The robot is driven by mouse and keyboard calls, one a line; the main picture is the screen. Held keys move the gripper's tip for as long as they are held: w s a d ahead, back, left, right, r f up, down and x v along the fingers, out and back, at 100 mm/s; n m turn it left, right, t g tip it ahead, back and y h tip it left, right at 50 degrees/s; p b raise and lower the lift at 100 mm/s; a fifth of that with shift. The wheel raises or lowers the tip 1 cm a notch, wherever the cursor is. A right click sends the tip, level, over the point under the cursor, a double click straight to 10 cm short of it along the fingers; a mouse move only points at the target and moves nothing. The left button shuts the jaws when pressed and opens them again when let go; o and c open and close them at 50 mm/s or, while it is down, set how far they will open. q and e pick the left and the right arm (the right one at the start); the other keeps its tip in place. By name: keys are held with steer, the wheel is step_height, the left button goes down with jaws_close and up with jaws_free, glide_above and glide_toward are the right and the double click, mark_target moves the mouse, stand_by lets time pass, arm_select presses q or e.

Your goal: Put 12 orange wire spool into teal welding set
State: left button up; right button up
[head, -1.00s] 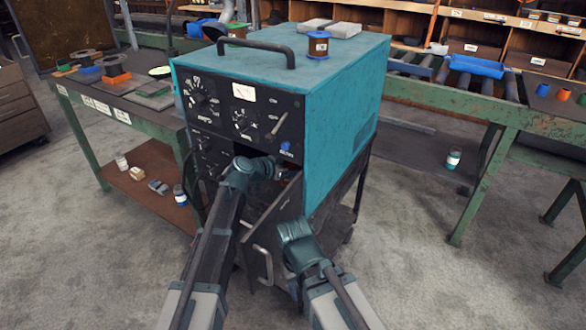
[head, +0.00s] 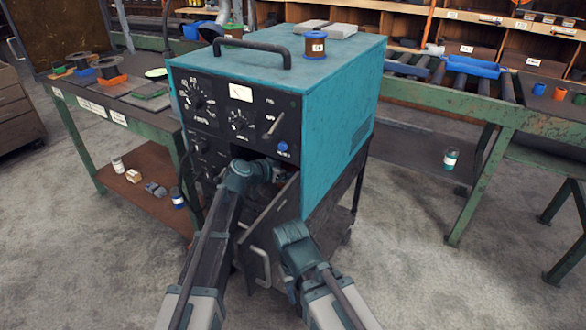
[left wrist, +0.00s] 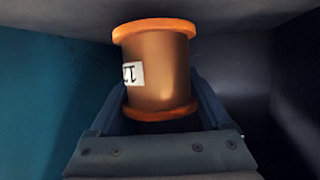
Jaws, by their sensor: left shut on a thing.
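The teal welding set (head: 335,125) stands in the middle of the head view, with its lower front door (head: 272,235) swung open. My left gripper (head: 277,171) reaches into the opening below the control panel. In the left wrist view, it is shut on the orange wire spool (left wrist: 160,75), which has orange flanges, copper-brown wire and a white label that appears upside down. The spool is inside the compartment, its top close to the ceiling; the floor below is hidden. My right arm's wrist (head: 292,245) is just right of the door; its fingers are hidden.
A blue-flanged spool (head: 315,45) and grey blocks (head: 343,30) sit on top of the set, behind its handle (head: 252,50). A green-framed bench (head: 120,105) with more spools is at left. A roller table (head: 480,105) is at right.

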arm_select(q)
steer(key=shift+f+b, duration=0.6)
steer(key=o, duration=1.4)
steer(key=shift+c, duration=0.2)
steer(key=s+f+p+v, duration=0.1)
steer(key=f+p+v, duration=0.1)
steer(key=v, duration=1)
steer(key=s+f+p+v, duration=0.1)
steer(key=s+p+v, duration=0.1)
steer(key=v, duration=1)
steer(key=shift+s+d+f+p, duration=0.15)
steer(key=shift+s+f+p, duration=0.2)
steer(key=shift+p, duration=0.3)
